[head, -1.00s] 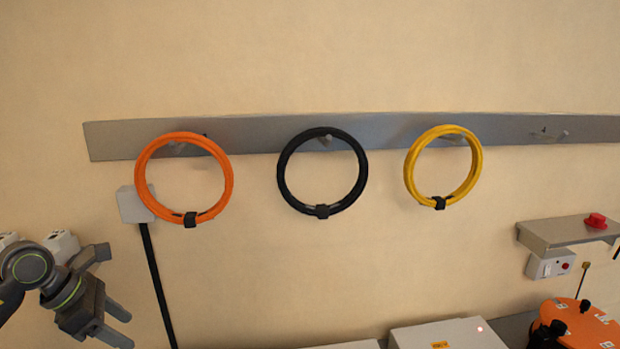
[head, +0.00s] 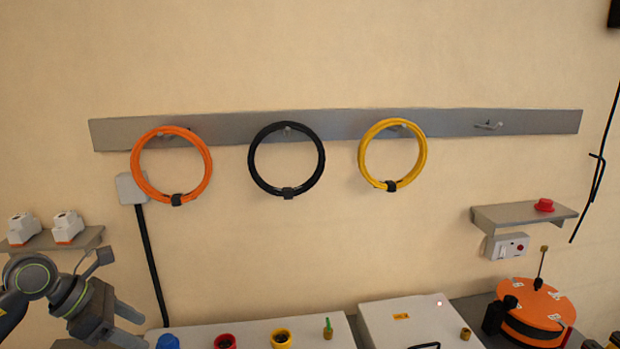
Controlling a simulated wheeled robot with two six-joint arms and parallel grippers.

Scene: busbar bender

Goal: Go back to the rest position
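My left gripper (head: 133,327) is at the lower left of the head view, in front of the wall and left of the white panel. Its two fingers are apart with nothing between them. My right gripper is not in the head view.
Orange (head: 172,166), black (head: 287,161) and yellow (head: 392,155) cable coils hang on a grey wall rail (head: 455,123); its right hook (head: 489,126) is bare. Below are a white panel (head: 250,326), a white box (head: 425,318), an orange-topped reel (head: 535,308) and a shelf with a red button (head: 544,205).

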